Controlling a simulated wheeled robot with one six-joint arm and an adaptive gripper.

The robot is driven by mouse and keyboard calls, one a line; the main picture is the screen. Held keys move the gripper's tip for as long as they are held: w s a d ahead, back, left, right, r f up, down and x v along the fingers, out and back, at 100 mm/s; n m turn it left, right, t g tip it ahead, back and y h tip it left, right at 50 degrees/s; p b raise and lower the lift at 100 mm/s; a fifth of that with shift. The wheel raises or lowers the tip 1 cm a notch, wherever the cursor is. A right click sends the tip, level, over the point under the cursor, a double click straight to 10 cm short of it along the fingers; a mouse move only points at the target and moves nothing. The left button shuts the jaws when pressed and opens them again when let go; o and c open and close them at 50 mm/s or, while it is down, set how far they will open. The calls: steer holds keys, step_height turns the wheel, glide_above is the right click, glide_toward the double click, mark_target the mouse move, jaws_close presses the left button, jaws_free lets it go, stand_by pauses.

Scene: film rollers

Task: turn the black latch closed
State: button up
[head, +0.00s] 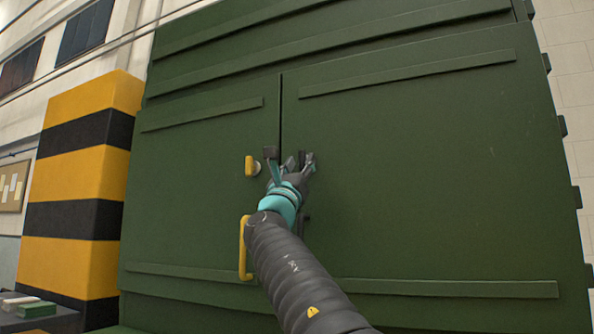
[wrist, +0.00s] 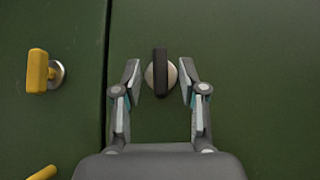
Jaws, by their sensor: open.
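The black latch (wrist: 160,62) is a dark upright bar on a round metal plate, mounted on the right green door in the wrist view. My gripper (wrist: 160,76) is open, with one finger on each side of the latch and a small gap showing on both sides. In the head view my gripper (head: 290,160) is up against the doors just right of the seam, and I cannot make out the latch behind it. I cannot tell from the wrist view how deep the fingers reach around the bar.
A yellow latch (head: 249,165) sits on the left door, upright on its round plate (wrist: 56,75). A yellow handle (head: 244,248) is below it, beside my arm. A yellow-and-black striped pillar (head: 85,180) stands to the left. The right door face (head: 440,190) is clear.

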steer(key=shift+s+f, duration=0.1)
steer(key=v, duration=1.1)
steer(key=shift+s+f, duration=0.25)
steer(key=shift+a, duration=0.1)
